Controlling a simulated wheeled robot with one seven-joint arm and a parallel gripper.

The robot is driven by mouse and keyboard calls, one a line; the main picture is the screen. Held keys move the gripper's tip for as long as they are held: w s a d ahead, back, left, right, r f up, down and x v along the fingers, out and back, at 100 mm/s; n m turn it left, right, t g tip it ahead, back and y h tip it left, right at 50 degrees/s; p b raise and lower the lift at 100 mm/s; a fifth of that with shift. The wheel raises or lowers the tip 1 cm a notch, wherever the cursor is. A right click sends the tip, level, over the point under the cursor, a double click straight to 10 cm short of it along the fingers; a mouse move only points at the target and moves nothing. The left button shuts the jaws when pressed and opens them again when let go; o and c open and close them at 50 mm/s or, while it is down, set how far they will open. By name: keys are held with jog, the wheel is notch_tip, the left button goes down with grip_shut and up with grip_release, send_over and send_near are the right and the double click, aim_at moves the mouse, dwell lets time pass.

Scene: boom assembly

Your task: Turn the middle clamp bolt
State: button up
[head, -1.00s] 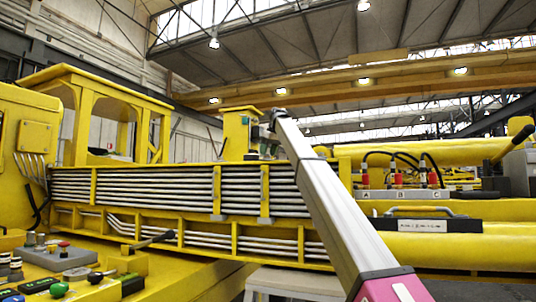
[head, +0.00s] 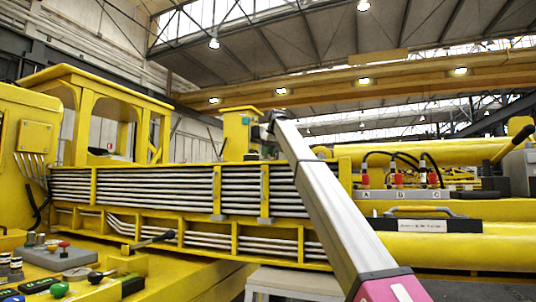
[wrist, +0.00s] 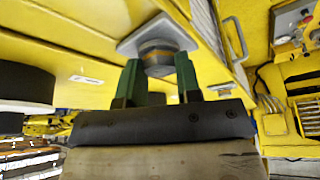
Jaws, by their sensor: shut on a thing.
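In the wrist view, a short round grey bolt head (wrist: 158,58) with an orange-brown band sits on a light square plate (wrist: 131,43) on yellow metal. The two green fingers of my gripper (wrist: 159,81) stand one on each side of it, shut on it. Which bolt of the row this is, I cannot tell from this view alone. In the head view, my arm reaches up to the yellow boom, and my gripper (head: 266,142) is small and partly hidden at the yellow post (head: 236,135). The bolt cannot be made out there.
Pale pipes (head: 140,188) run along the boom's side, held by upright yellow straps. A lever (head: 150,241) sticks out below them. A control panel (head: 70,262) is at lower left. Red-capped hose fittings (head: 400,178) and a yellow cylinder (head: 445,248) are at right.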

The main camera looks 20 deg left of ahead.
jog(key=m, duration=0.2)
jog(key=m+t+h, duration=0.1)
jog(key=m, duration=0.2)
jog(key=shift+s+a+h, duration=0.15)
jog(key=shift+a+h, duration=0.05)
jog(key=shift+h, duration=0.1)
jog(key=m, duration=0.2)
jog(key=m+t+h, duration=0.1)
jog(key=m, duration=0.1)
jog(key=shift+a+m+h, duration=0.15)
jog(key=shift+m+h, duration=0.15)
jog(key=m+h, duration=0.1)
jog(key=m, duration=0.1)
jog(key=m+h, duration=0.1)
jog(key=m, duration=0.2)
jog(key=shift+a, duration=0.15)
jog(key=m+g+h, duration=0.1)
jog(key=m, duration=0.3)
jog(key=shift+a+m, duration=0.1)
jog(key=shift+m, duration=0.2)
jog(key=shift+h, duration=0.3)
jog(key=o, duration=0.9)
jog(key=shift+w+r, duration=0.1)
jog(key=shift+w, duration=0.1)
